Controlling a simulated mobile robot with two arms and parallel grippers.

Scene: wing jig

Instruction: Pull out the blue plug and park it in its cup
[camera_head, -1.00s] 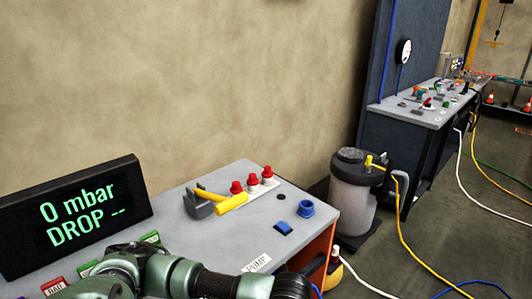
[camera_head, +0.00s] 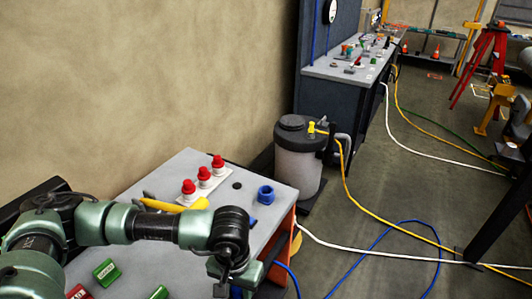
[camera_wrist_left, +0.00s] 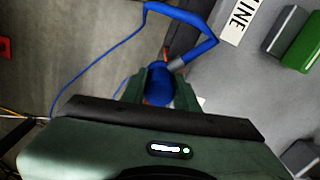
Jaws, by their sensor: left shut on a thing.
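My left gripper (camera_wrist_left: 160,87) is shut on the blue plug (camera_wrist_left: 159,94), which shows between its fingers in the left wrist view. A blue hose (camera_wrist_left: 203,47) with a grey collar runs up from the plug. I cannot tell whether the plug is still seated in a socket. In the head view my left gripper (camera_head: 236,284) is at the bottom, by the front right of the bench, and the plug is largely hidden. A blue ring-shaped cup (camera_head: 266,194) stands on the bench near its right back corner. My right gripper is out of view.
The grey bench top (camera_head: 150,192) holds red knobs (camera_head: 204,173), a yellow-handled tool (camera_head: 165,205) and green blocks (camera_head: 107,271). A grey canister (camera_head: 297,155) stands beyond the bench. Blue, white and yellow lines cross the floor at right.

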